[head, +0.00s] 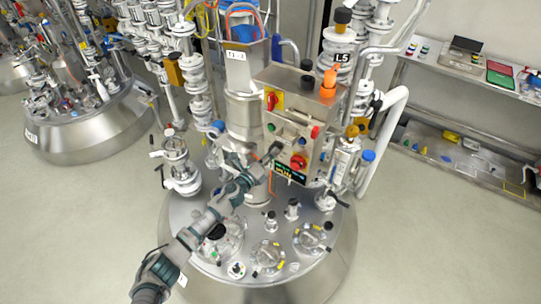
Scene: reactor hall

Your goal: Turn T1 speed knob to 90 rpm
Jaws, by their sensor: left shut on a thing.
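The metal control box (297,112) stands on top of the round steel reactor (185,225) in the middle of the head view. My left arm comes in from the lower left, and my left gripper (272,151) is at the lower left of the box's front. It is shut on what seems to be the speed knob, which the fingers mostly hide. A small dark display (289,173) with lit figures sits below, too small to read. A red knob (298,162) is just right of the gripper. My right gripper is not in view.
A red switch on a yellow plate (273,101), a green button (271,127) and a red button (315,132) are on the box. Glass and pipework crowd both sides. A second reactor (85,142) stands left; a steel bench (480,70) stands right.

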